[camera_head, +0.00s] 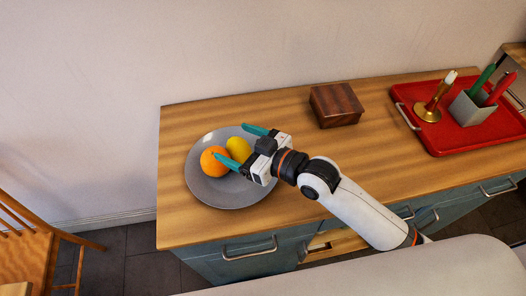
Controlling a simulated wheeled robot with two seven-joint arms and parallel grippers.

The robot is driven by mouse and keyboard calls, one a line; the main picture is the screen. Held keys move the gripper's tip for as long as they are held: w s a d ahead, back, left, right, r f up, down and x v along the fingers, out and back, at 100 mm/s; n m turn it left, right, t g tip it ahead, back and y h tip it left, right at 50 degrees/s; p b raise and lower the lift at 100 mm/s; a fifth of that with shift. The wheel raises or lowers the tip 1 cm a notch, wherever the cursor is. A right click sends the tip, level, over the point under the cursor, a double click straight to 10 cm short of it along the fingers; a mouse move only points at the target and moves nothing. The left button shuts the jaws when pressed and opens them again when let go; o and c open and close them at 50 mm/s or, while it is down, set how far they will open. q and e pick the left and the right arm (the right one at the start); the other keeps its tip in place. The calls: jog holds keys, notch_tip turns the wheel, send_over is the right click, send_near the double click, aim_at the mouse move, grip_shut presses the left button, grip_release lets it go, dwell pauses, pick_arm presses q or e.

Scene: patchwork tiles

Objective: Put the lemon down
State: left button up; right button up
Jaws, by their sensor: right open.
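The yellow lemon (239,148) lies in the grey plate (205,194), just right of an orange (213,161). My right gripper (239,146) is over the plate with its two teal fingers spread apart. One finger is on the far side of the lemon and the other is on its near side. Whether either finger touches the lemon cannot be told. My left gripper is not in view.
A dark wooden box (336,105) stands behind my right arm. A wooden chair (28,250) is at the left.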

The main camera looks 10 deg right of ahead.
jog(key=v, duration=0.8)
jog(key=shift+b, duration=0.4)
